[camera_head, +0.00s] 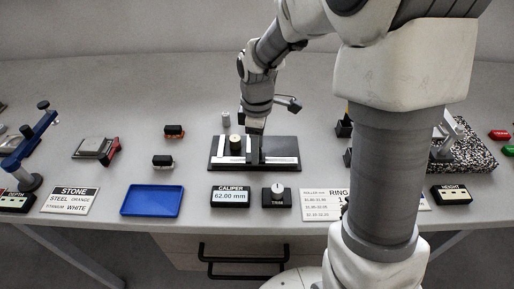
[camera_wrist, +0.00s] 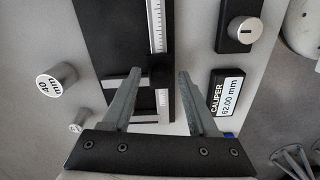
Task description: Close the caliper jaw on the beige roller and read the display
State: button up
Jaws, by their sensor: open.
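The caliper lies on a black base plate (camera_head: 285,145), with a white scale rail that also shows in the wrist view (camera_wrist: 157,22). The beige roller (camera_head: 236,140) stands upright at the caliper's left part, apart from the dark upright jaw piece to its right. The roller cannot be made out in the wrist view. My gripper (camera_head: 255,132) is over the caliper near that jaw piece. In the wrist view my gripper (camera_wrist: 159,74) has its fingers apart on either side of the rail; contact with the jaw cannot be told. The caliper display (camera_head: 230,196) reads 62.00 mm, also in the wrist view (camera_wrist: 226,96).
A dial knob box (camera_head: 277,197) stands right of the display. A grey cylinder marked 40 mm (camera_wrist: 57,78) stands behind the plate. My arm hides part of the right side.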

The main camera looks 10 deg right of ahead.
jog(key=shift+f, duration=0.1)
grip_shut()
jog(key=shift+w+a, duration=0.2)
jog(key=shift+a, duration=0.55)
jog(key=shift+w+a, duration=0.15)
jog(key=shift+a, duration=0.6)
grip_release()
jog(key=shift+p, duration=0.3)
notch_tip(320, 180, up, 17)
jog(key=p, duration=0.3)
jog(key=shift+r, duration=0.2)
